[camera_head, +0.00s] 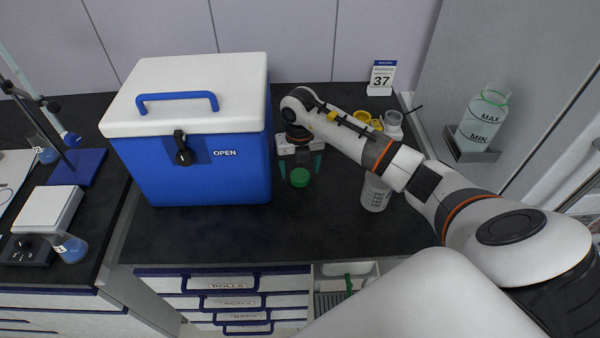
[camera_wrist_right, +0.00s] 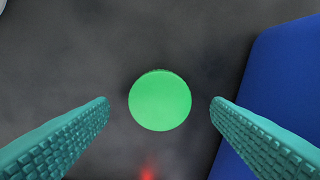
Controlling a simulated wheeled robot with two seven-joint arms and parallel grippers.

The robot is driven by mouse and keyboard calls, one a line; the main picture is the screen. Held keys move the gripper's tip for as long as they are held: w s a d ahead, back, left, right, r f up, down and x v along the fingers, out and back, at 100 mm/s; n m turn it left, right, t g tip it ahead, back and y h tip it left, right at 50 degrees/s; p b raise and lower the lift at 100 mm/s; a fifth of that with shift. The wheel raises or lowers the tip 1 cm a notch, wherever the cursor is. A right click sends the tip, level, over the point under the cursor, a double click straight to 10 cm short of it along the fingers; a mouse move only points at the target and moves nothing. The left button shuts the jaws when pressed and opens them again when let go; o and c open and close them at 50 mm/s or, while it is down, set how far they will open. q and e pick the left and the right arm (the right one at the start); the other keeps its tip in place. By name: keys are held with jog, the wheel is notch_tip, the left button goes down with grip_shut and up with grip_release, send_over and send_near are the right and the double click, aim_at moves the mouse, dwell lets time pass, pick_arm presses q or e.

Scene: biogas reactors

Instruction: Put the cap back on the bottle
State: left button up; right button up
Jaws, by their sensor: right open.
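In the right wrist view the round green cap (camera_wrist_right: 160,101) sits between the two fingers with space on both sides. My right gripper (camera_head: 300,167) is open and empty over the cap, its teal fingers pointing down. A translucent bottle (camera_head: 375,194) stands to the right on the bench, partly hidden by my right arm; its top is hidden, so I cannot tell whether it is open. My left gripper is out of view.
A blue cooler (camera_head: 200,165) with a white lid stands left of my right gripper. Yellow-topped containers (camera_head: 362,117) and a sign reading 37 (camera_head: 381,77) are behind my arm. A marked bottle (camera_head: 484,118) sits in a wall holder at right. The front bench middle is clear.

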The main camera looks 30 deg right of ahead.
jog(key=shift+f, duration=0.95)
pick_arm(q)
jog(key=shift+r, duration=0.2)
pick_arm(e)
jog(key=c, duration=1.1)
jog(key=shift+r, duration=0.1)
notch_tip(320, 180, up, 14)
jog(key=b, duration=0.2)
pick_arm(q)
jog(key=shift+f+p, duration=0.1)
jog(key=shift+p, duration=0.85)
pick_arm(e)
notch_tip(320, 180, up, 14)
send_over(300, 174)
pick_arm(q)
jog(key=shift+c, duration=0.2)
